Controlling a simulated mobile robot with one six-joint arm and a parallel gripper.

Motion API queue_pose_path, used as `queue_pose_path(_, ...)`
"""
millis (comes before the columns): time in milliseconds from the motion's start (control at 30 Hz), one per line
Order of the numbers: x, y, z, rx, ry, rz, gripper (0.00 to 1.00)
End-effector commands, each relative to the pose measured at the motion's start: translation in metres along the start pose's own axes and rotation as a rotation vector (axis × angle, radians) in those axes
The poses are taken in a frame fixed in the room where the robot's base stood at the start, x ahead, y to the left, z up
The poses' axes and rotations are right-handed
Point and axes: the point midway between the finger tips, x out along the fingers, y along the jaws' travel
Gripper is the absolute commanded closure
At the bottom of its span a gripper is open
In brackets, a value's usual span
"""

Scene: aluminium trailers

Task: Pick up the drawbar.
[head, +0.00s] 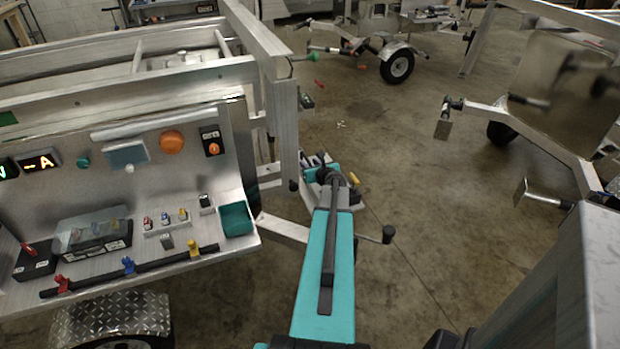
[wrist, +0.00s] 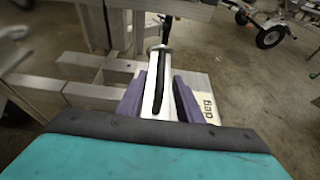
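My gripper (head: 318,160) is at the end of my teal arm, just right of the near trailer's upright post. In the wrist view its two purple fingers (wrist: 158,98) stand apart, one on each side of a narrow pale bar with a black strip (wrist: 157,82). I cannot tell whether the fingers touch this bar, or whether it is the drawbar. In the head view an aluminium bar (head: 283,229) runs out from the near trailer's front, passing behind my arm. A crank with a black knob (head: 388,235) sticks out on the arm's other side.
The near trailer's control panel (head: 120,180) with lamps and switches is close on the left. Another trailer (head: 565,90) stands at right, its frame reaching inward. A wheeled trailer (head: 397,66) is at the back. Concrete floor (head: 430,220) lies open between them.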

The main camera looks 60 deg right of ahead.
Motion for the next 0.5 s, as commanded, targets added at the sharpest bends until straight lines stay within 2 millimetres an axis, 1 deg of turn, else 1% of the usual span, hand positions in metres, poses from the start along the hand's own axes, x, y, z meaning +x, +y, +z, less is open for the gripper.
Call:
queue_pose_path(67,0.0,0.0002,0.0,0.0,0.0,0.0,0.67)
queue_pose_path(267,0.0,0.0003,0.0001,0.0,0.0,0.0,0.99)
queue_pose_path(500,0.0001,0.0004,0.0001,0.0,0.0,0.0,1.0)
